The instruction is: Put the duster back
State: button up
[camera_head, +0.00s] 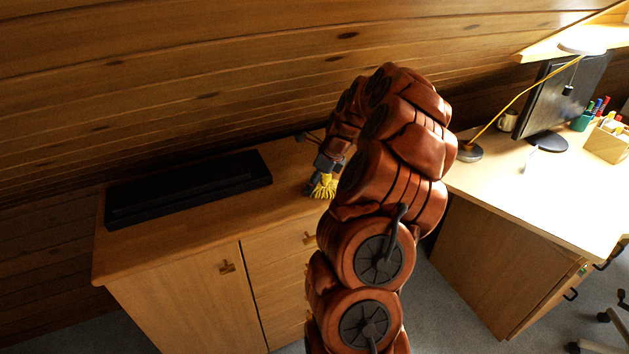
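A yellow fluffy thing, which looks like the duster (325,187), shows at the end of my arm over the right part of the wooden cabinet top (284,163). My gripper (314,186) points down at it, with its dark fingers against the yellow strands. The fingers are small and partly covered, so I cannot tell whether they are closed on the duster or whether it touches the cabinet top. My arm hides the area to the right of it.
A long black box (188,188) lies along the cabinet top. On the right, a desk (540,185) bears a lamp (469,151), a monitor (567,92), a mug (507,121) and pen holders (582,121). Sloping wood planks close in behind the cabinet. Carpet (440,300) lies between the furniture.

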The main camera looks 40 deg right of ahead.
jog(key=o, duration=0.3)
jog(key=shift+r, duration=0.15)
jog(key=shift+s+d+r, duration=0.1)
jog(key=shift+r, duration=0.05)
jog(key=b+v, duration=0.1)
jog(key=v, duration=0.3)
jog(key=shift+d+b, duration=0.1)
jog(key=shift+b, duration=0.2)
jog(key=s+d+b, duration=0.3)
jog(key=s+d, duration=0.1)
jog(key=s, duration=0.7)
jog(key=shift+d+r, duration=0.25)
jog(key=shift+d, duration=0.05)
